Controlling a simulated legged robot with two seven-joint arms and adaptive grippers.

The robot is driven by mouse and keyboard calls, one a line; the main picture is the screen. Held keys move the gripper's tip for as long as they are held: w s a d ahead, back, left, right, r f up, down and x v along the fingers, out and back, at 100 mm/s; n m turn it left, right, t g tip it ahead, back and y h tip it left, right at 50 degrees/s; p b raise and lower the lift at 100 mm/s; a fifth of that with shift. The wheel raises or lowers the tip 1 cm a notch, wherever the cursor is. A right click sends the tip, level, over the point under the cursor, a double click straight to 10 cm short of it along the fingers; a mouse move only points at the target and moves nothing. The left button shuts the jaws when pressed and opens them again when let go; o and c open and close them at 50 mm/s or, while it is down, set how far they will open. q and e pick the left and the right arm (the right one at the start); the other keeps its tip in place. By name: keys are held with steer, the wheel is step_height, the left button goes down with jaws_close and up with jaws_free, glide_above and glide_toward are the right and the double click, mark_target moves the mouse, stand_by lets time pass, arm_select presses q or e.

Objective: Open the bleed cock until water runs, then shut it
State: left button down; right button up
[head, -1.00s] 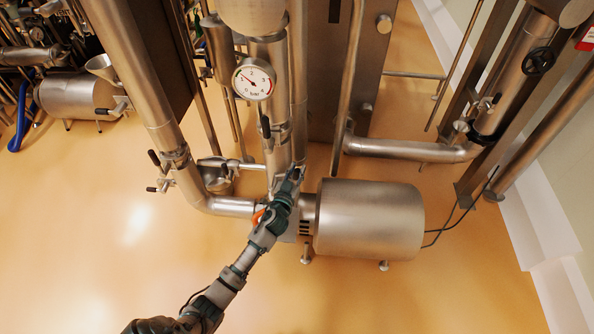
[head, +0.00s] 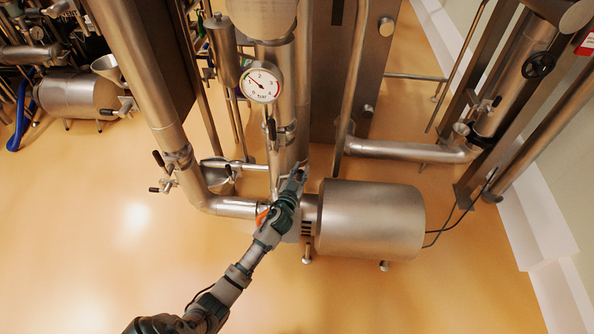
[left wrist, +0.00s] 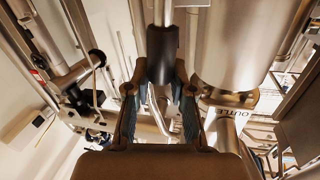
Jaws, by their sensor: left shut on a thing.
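My left gripper (head: 298,178) is at the foot of the vertical steel pipe (head: 284,140), just left of the pump's cylindrical housing (head: 370,220). In the left wrist view its fingers (left wrist: 160,88) are closed around the lower end of a dark sleeve-like handle (left wrist: 162,52) on a metal rod. I take this as the bleed cock's handle; the cock's body is not clearly visible. A bright bent pipe (left wrist: 157,112) shows between the fingers. I cannot make out running water. My right gripper is not in view.
A round pressure gauge (head: 260,85) sits above my left gripper. A valve with dark handles (head: 168,170) is on the slanting pipe to the left. A pipe marked OUTLET (left wrist: 230,98) stands close on the right in the left wrist view. The orange floor (head: 130,270) at front left is clear.

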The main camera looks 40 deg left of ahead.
arm_select(q)
steer(key=w+d+f+m+g+p, duration=0.1)
steer(key=w+d+f+m+g, duration=0.1)
steer(key=d+f+m, duration=0.3)
steer(key=shift+w+m+g+y+p, duration=0.3)
steer(key=shift+w+m+y, duration=0.15)
steer(key=shift+m, duration=1.65)
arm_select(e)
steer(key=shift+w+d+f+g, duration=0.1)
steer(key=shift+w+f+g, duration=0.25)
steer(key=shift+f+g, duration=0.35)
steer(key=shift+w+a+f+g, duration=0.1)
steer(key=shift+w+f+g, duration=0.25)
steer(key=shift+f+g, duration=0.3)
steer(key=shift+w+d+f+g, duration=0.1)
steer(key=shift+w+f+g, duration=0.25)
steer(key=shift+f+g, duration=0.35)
arm_select(q)
steer(key=shift+f, duration=0.15)
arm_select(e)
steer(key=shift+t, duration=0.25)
arm_select(q)
steer(key=c, duration=1.2)
jaws_free()
steer(key=shift+c, duration=0.2)
steer(key=shift+o, duration=1.3)
steer(key=shift+w+a, duration=0.1)
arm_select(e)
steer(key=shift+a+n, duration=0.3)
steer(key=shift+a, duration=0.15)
